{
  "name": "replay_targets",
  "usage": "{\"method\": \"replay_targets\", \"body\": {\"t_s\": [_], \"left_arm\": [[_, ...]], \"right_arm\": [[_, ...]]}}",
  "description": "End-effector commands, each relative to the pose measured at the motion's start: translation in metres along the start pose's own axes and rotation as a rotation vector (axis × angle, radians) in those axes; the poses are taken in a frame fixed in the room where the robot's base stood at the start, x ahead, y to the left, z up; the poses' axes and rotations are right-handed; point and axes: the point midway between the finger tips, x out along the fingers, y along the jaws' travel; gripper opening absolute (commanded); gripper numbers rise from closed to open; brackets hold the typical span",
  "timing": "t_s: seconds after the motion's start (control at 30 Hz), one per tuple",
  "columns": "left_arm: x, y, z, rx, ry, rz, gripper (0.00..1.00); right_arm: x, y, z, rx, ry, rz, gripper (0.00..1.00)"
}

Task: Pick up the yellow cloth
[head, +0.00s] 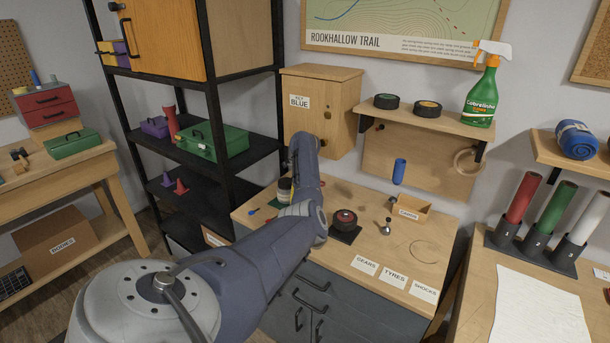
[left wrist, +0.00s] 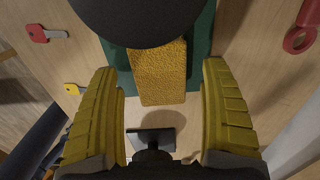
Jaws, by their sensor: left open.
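The yellow cloth (left wrist: 160,72) shows in the left wrist view as a textured yellow strip lying over a dark green surface (left wrist: 200,55). Its upper part is hidden by a dark rounded shape that I cannot identify. My left gripper (left wrist: 160,80) is open, with one yellow ridged finger on each side of the cloth. There are gaps between the fingers and the cloth, and nothing is held. In the head view my arm reaches over the workbench and hides most of this area, so I cannot make out the cloth there. My right gripper is not in view.
A red key (left wrist: 40,34) and a yellow key (left wrist: 73,89) lie left of the cloth. A red ring-ended object (left wrist: 299,40) lies at right. On the workbench (head: 392,248) are a wheel on a dark pad (head: 345,236) and a small wooden box (head: 413,209). A wooden cabinet (head: 345,85) stands behind.

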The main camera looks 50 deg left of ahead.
Motion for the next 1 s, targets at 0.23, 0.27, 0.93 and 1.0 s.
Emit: {"method": "replay_targets", "body": {"t_s": [0.23, 0.27, 0.93, 1.0], "left_arm": [[0.0136, -0.0002, 0.0000, -0.002, 0.001, -0.001, 0.80], [0.0138, -0.0002, 0.0001, -0.002, 0.001, -0.001, 0.80], [0.0137, -0.0003, -0.0003, -0.001, 0.001, -0.001, 0.27], [0.0138, -0.0003, -0.0004, -0.001, 0.001, -0.001, 0.27]], "right_arm": [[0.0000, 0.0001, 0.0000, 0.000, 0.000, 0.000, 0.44], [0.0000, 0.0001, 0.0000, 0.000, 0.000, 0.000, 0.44], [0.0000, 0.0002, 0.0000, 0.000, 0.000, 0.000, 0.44], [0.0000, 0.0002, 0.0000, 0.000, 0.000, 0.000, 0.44]]}}
